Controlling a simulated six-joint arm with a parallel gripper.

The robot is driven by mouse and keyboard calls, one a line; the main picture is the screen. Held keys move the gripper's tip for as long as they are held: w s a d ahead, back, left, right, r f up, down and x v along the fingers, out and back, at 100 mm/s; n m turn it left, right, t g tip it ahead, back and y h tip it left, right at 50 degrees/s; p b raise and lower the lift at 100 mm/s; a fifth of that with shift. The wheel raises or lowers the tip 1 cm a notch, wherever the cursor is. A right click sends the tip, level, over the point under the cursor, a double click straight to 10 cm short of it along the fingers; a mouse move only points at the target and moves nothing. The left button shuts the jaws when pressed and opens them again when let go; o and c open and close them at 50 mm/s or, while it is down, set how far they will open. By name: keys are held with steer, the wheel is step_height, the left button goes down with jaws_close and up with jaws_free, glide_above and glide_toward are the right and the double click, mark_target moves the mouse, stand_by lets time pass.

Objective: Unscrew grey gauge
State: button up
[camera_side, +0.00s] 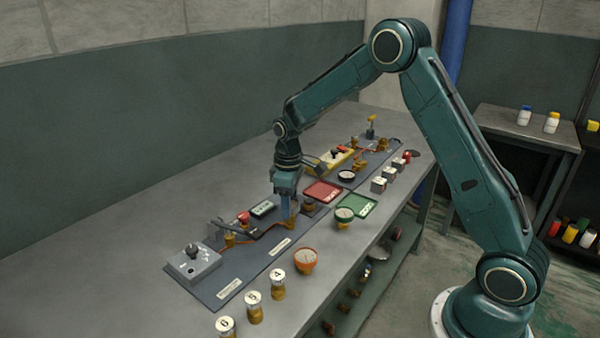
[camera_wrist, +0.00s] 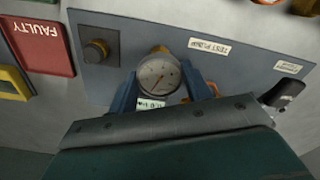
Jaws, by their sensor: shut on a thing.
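The grey gauge (camera_wrist: 158,76) has a round pale dial with a grey rim and stands over the blue-grey test pump board (camera_wrist: 226,28). My gripper (camera_wrist: 157,92) is shut on the gauge, with one blue finger on each side of it. In the side view my gripper (camera_side: 287,207) points down at the board (camera_side: 215,284), close to its brass fittings. The fingers and the fittings hide the gauge there. I cannot tell whether its thread is still in the fitting.
A red tray marked FAULTY (camera_wrist: 42,42) lies beside the board. In the side view a green tray (camera_side: 365,205), a green gauge (camera_side: 344,215) and an orange gauge (camera_side: 305,259) are nearby. The table's left side is clear.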

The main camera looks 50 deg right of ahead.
steer(key=shift+n, duration=4)
steer(key=shift+r, duration=0.15)
steer(key=shift+r, duration=2.35)
